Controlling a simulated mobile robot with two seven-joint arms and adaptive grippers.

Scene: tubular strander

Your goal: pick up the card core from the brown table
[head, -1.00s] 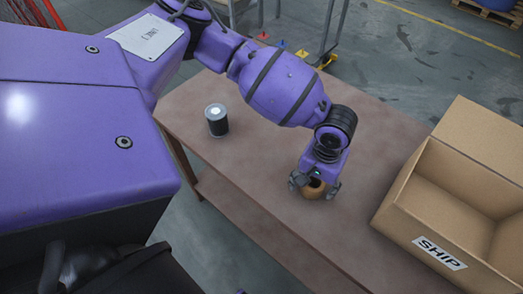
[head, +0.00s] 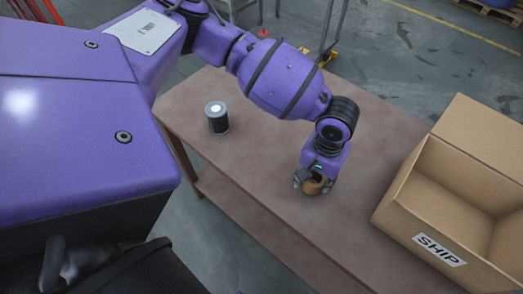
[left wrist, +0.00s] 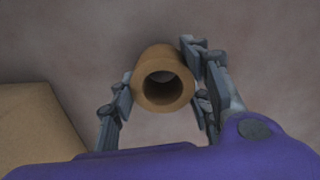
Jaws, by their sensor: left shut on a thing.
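The card core (head: 315,187) is a short brown tube with a round hollow. It is at the brown table (head: 265,165), near the middle of the top. My left gripper (head: 314,183) reaches down over it and is shut on it. In the left wrist view the core (left wrist: 163,91) stands between the two fingers (left wrist: 163,100), its open end facing the camera. Whether its lower end touches the table I cannot tell. My right gripper is not in view.
An open cardboard box marked SHIP (head: 440,250) stands right of the core; part of it shows in the left wrist view (left wrist: 35,130). A dark cylinder with a pale top (head: 217,118) stands on the table to the left. The table between them is clear.

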